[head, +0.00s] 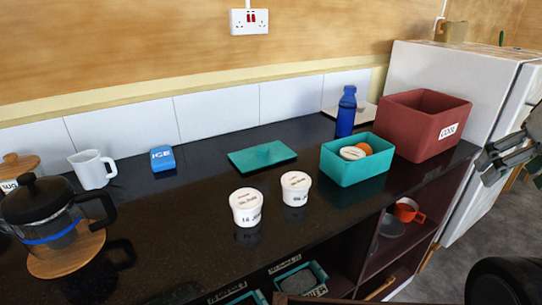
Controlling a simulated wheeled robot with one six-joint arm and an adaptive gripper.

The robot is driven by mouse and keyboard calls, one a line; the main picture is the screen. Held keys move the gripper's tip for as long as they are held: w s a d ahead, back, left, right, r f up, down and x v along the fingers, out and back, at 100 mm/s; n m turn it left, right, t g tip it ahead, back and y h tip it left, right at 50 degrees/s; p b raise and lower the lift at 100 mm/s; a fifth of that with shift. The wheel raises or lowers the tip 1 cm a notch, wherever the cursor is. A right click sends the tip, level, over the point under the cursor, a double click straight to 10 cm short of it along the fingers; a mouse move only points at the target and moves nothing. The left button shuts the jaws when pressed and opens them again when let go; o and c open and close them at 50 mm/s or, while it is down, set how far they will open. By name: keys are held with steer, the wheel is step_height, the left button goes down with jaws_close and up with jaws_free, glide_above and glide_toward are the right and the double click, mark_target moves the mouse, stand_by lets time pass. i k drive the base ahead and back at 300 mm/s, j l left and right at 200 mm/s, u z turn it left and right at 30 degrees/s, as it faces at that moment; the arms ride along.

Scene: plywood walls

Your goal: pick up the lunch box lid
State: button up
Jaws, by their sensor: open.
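The lunch box lid (262,157) is a flat teal panel lying on the dark countertop, with a small raised part near its middle. The open teal lunch box (355,172) stands to its right, with a white-topped round item (352,153) and an orange item (365,148) inside. My gripper (490,163) is at the right edge of the head view, in front of the white cabinet. It is open, appears empty, and is far to the right of the lid. Part of it is cut off by the frame.
Two white tubs (246,207) stand in front of the lid. A blue ice pack (162,158), white mug (92,169) and French press (45,215) are to the left. A blue bottle (346,112) and red crate (424,122) stand behind and right of the box.

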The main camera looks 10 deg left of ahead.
mark_target(246, 160)
steer(key=i+l+u, duration=0.1)
steer(key=u, duration=0.75)
